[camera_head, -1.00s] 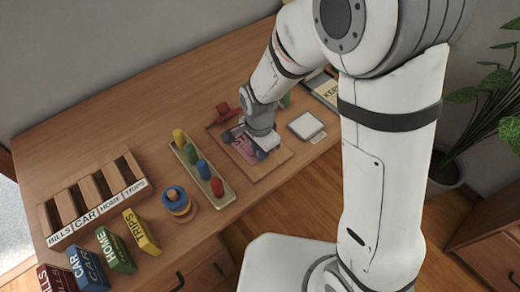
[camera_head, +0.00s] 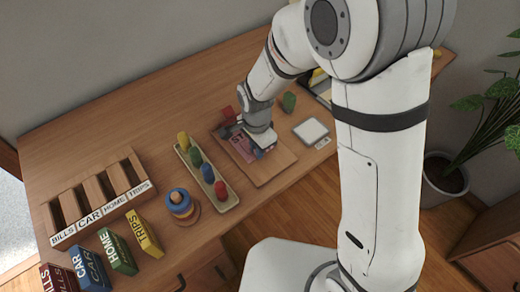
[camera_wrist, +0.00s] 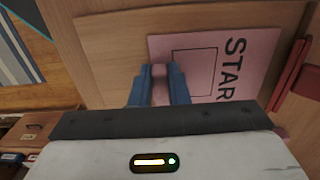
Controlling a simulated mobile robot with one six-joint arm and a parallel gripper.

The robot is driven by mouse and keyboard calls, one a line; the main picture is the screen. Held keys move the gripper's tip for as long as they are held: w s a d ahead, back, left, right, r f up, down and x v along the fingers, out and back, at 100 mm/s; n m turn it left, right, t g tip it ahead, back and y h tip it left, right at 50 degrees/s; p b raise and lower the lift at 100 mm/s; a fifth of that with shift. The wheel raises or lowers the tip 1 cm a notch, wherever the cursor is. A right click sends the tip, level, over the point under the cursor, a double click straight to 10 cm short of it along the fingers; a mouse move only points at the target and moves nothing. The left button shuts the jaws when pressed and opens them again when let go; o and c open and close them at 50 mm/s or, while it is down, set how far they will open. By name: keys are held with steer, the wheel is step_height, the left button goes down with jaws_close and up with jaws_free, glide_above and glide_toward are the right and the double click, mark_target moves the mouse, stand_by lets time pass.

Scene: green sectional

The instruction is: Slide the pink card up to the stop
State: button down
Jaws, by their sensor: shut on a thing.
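The pink card (camera_wrist: 205,55) lies flat on a wooden board (camera_wrist: 110,55). It bears dark lettering reading "STAR" and a dark outlined square in the wrist view. In the head view the card (camera_head: 241,146) is partly hidden by my gripper (camera_head: 259,148). My gripper's blue fingers (camera_wrist: 160,88) are shut on a small pink piece at the card, which they mostly hide. The stop also shows in the head view (camera_head: 229,114).
A tray of coloured pegs (camera_head: 184,154) stands left of the board. A ring stacker (camera_head: 180,203), a labelled sorter (camera_head: 62,233) and several coloured blocks (camera_head: 117,252) lie farther left. A white pad (camera_head: 311,131) and a green piece (camera_head: 289,102) lie to the right.

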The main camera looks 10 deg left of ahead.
steer(key=shift+w+a, duration=0.1)
stand_by(0.3)
steer(key=shift+w+a, duration=0.6)
steer(key=shift+a, duration=0.15)
steer(key=c, duration=1.3)
jaws_free()
steer(key=shift+r, duration=0.15)
